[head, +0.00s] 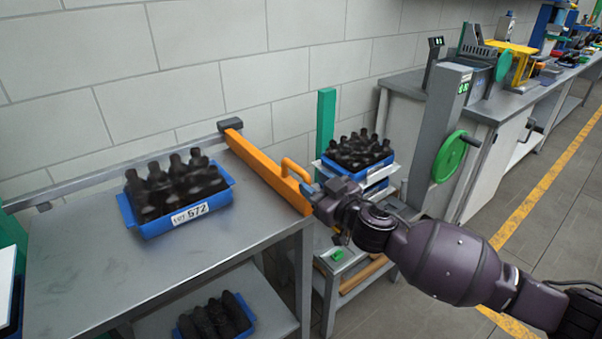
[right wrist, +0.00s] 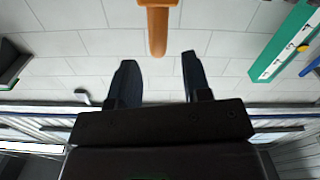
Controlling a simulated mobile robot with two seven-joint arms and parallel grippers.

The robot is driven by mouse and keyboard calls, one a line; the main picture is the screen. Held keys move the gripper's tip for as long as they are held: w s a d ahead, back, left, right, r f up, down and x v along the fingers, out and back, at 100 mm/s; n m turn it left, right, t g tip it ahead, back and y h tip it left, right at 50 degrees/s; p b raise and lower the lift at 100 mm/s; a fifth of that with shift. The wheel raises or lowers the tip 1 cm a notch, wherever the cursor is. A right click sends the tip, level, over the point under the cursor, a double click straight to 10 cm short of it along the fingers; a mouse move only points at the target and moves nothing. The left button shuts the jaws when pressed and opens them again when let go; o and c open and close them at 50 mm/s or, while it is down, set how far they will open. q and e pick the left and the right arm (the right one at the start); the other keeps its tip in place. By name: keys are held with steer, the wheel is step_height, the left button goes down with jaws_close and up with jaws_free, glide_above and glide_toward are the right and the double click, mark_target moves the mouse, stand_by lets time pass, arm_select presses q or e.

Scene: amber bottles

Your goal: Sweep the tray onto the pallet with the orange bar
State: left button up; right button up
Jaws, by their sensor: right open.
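The blue tray (head: 190,207), labelled 572 and full of dark bottles, sits on the grey metal table (head: 90,270). The orange bar (head: 262,170) lies across the table's right end, to the right of the tray and apart from it. Its curved orange handle (head: 294,167) rises near the front end, and the handle also shows in the right wrist view (right wrist: 157,28). My right gripper (head: 314,190) is open beside the handle; in the wrist view the handle's end appears between and beyond the fingers. The pallet cannot be clearly made out. My left gripper is out of view.
A second blue tray of dark bottles (head: 358,154) stands on a stack right of the bar, beside a green post (head: 326,122). A grey column with a green handwheel (head: 450,156) stands further right. More bottles (head: 215,318) sit on the lower shelf.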

mark_target(308, 178)
steer(key=shift+b+x, duration=0.35)
steer(key=shift+x, duration=2.6)
steer(key=shift+d, duration=0.1)
jaws_close()
